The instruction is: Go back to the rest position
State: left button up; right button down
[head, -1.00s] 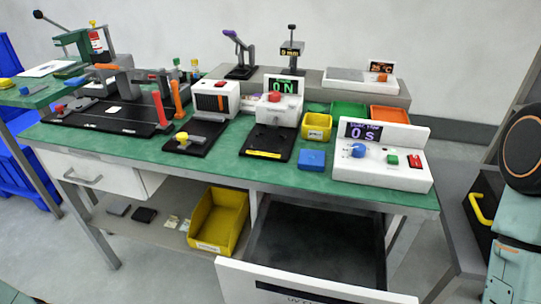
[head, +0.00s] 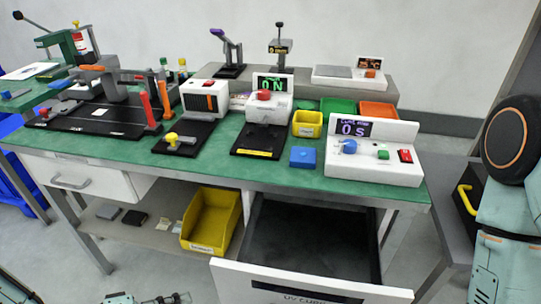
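No gripper of mine shows clearly. Part of my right arm (head: 512,145) stands at the right edge, with a black round joint and pale teal links, and its gripper is out of the picture. Small pale teal and dark parts at the bottom left edge look like mine, but I cannot make out a gripper there. The green-topped bench (head: 260,183) stands in front of me, with no arm over it.
A drawer (head: 310,281) under the bench is pulled out and looks empty inside. A yellow bin (head: 211,221) stands on the lower shelf. A white console (head: 373,160) and a blue block (head: 303,157) sit on the bench. A grey side table (head: 445,215) is beside my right arm.

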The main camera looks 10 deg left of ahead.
pick_arm(q)
jog(key=s+f+m+g+y, duration=0.3)
jog(key=s+g+y, duration=0.1)
jog(key=s, duration=0.2)
jog(key=s+d+f+m+g+y, duration=0.1)
jog(key=s+f+m+g+y, duration=0.2)
jog(key=s+m+g+y, duration=0.1)
jog(key=shift+s+d+y, duration=0.3)
jog(key=shift+s+y, duration=0.4)
jog(key=shift+s, duration=0.35)
jog(key=shift+s, duration=0.1)
